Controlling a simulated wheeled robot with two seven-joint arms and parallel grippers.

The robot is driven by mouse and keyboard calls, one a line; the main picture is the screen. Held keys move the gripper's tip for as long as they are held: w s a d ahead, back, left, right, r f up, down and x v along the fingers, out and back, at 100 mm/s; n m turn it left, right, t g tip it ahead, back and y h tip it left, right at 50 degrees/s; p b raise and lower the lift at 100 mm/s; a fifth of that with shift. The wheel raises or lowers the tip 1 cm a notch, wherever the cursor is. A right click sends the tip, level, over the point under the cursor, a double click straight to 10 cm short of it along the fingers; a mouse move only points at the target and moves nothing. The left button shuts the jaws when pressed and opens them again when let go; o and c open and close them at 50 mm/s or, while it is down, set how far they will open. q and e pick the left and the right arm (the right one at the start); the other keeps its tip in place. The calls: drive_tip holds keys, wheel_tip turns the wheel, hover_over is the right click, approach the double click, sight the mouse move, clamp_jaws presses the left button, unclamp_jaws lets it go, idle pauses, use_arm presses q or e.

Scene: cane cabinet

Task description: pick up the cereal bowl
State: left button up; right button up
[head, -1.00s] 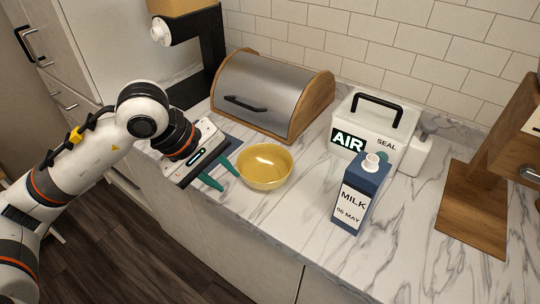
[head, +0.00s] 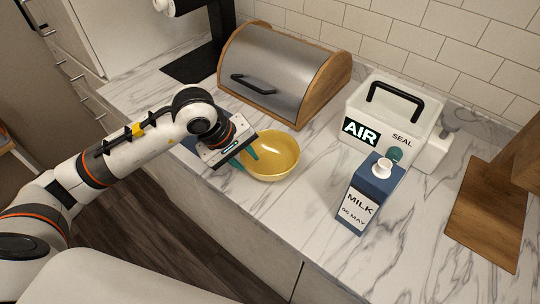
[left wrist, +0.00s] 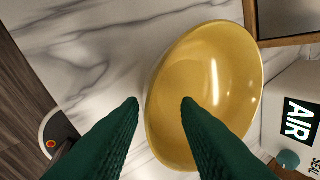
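The yellow cereal bowl (head: 275,160) stands upright on the marble counter in front of the bread box; it fills the middle of the left wrist view (left wrist: 215,85). My left gripper (head: 247,157) is at the bowl's left rim, with its green fingers pointing toward it. In the left wrist view the fingers (left wrist: 161,103) are apart. The rim passes between them, with one fingertip outside and one over the inside. I cannot tell whether either finger touches the bowl. My right gripper is not in view.
A blue milk carton (head: 366,200) stands right of the bowl, with a white AIR SEAL box (head: 405,115) behind it. The wooden bread box (head: 270,75) is close behind the bowl. A wooden stand (head: 485,215) is far right. The counter in front of the bowl is clear.

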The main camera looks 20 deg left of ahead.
sight(270, 158)
use_arm(q)
drive_tip(key=shift+x, duration=1.7)
drive_tip(key=shift+s, duration=0.15)
clamp_jaws()
